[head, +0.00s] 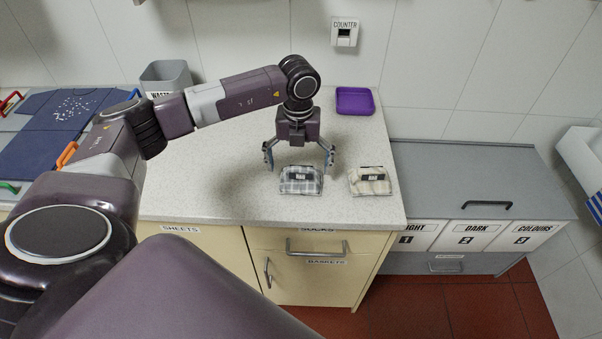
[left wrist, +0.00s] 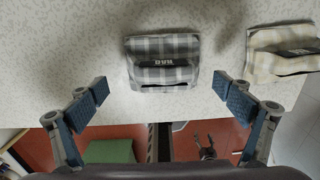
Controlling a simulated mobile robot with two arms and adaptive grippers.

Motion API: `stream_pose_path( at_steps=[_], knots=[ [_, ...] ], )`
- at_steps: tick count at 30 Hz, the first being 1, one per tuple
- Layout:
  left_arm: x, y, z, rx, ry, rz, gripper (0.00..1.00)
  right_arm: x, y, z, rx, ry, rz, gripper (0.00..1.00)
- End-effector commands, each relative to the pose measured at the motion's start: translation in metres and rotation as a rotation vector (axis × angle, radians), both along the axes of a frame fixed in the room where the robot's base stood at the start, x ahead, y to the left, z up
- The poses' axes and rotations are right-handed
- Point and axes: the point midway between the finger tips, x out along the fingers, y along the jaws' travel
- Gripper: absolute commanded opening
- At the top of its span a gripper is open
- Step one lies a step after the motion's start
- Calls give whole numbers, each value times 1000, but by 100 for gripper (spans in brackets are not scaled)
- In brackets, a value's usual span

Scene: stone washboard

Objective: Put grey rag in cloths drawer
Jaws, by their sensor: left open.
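The grey rag (head: 301,180) is a folded grey-and-white checked cloth with a dark label, lying near the front of the speckled worktop. It also shows in the left wrist view (left wrist: 164,62). My left gripper (head: 299,162) is open and empty, pointing down, with its fingers over the counter close to the grey rag and apart in the picture. In the left wrist view the open fingers (left wrist: 162,92) frame the space just below the rag. A drawer with a small unreadable label (head: 447,265) is low in the grey unit at right. I read no "cloths" label.
A cream checked cloth (head: 372,181) lies right of the grey rag. A purple tray (head: 355,101) and a grey waste bin (head: 166,78) stand at the back. Cream cabinet fronts carry sheets, socks and baskets labels, with a drawer handle (head: 316,247). The worktop (head: 220,180) left of the rag is clear.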

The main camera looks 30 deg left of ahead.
Motion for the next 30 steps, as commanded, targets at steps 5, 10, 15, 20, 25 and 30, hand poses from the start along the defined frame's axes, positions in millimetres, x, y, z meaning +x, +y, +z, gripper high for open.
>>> stream_pose_path(
  at_steps=[5,10,15,20,25,30],
  knots=[
    [3,-2,-24,-1,3,2,94,1,0,16,0,-1,0,65],
    [3,-2,-34,-1,0,0,94,1,0,17,0,-2,0,65],
    [3,-2,-34,-1,0,0,93,1,0,16,0,-2,0,65],
    [3,-2,-34,0,0,0,76,1,0,16,0,-1,0,65],
    [3,-2,-34,0,0,0,57,1,0,16,0,-1,0,65],
    [4,-2,-33,-1,0,1,50,1,0,17,1,-2,-1,65]
  ],
)
